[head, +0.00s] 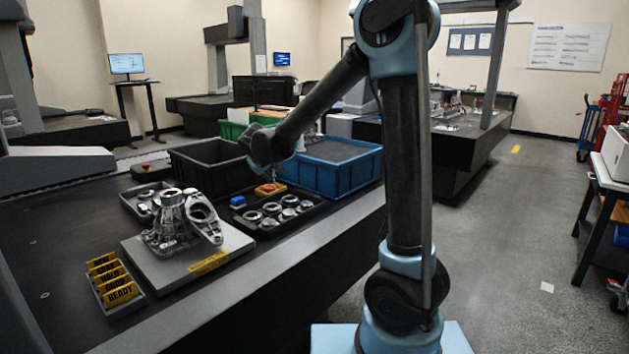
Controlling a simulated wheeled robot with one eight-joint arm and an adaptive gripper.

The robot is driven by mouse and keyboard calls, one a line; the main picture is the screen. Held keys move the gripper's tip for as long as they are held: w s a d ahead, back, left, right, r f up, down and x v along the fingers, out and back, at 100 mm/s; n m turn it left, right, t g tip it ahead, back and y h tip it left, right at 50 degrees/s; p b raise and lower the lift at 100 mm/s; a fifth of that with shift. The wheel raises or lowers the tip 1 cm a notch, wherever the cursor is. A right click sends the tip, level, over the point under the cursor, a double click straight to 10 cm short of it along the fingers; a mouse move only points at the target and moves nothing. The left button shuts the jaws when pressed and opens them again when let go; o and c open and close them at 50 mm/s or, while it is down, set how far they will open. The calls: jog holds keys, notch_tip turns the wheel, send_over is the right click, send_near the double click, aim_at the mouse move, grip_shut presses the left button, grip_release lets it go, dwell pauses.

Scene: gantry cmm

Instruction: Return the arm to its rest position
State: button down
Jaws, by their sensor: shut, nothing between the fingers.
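My one arm rises from its light blue base at the right of the head view, bends at a high elbow, and its dark forearm slopes down to the left. My gripper (262,150) is at the low end of the forearm, in front of the gap between the black bin and the blue bin. It is shut and holds nothing. Its fingertips are hard to make out against the dark bins. It appears to hang above the back of the dark parts tray (268,228).
The black bin (190,160), blue bin (345,178) and green bin (233,130) stand behind the tray. A metal casting (172,222) sits on a grey plate (160,264). Yellow label cards (122,293) stand at front left.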

jog(key=s+d+m+g, duration=0.1)
jog(key=s+d, duration=0.4)
jog(key=d, duration=0.4)
jog(key=s+d+m+g+h, duration=0.1)
jog(key=s+d+m, duration=0.1)
jog(key=s+d, duration=0.45)
jog(key=s+d+m+g, duration=0.1)
jog(key=s+d, duration=0.2)
jog(key=d, duration=0.7)
jog(key=s+d+f+m+g, duration=0.1)
jog(key=s+d+f, duration=0.2)
jog(key=s, duration=0.4)
jog(key=s+d+f+m+g+y, duration=0.1)
jog(key=s+d+f, duration=0.2)
jog(key=s, duration=0.5)
jog(key=s+d+f+m+g, duration=0.1)
jog(key=s+d+f+m, duration=0.1)
jog(key=s, duration=0.6)
jog(key=d+f, duration=0.1)
jog(key=d, duration=0.1)
jog(key=shift+d+f, duration=0.2)
jog(key=shift+d, duration=0.1)
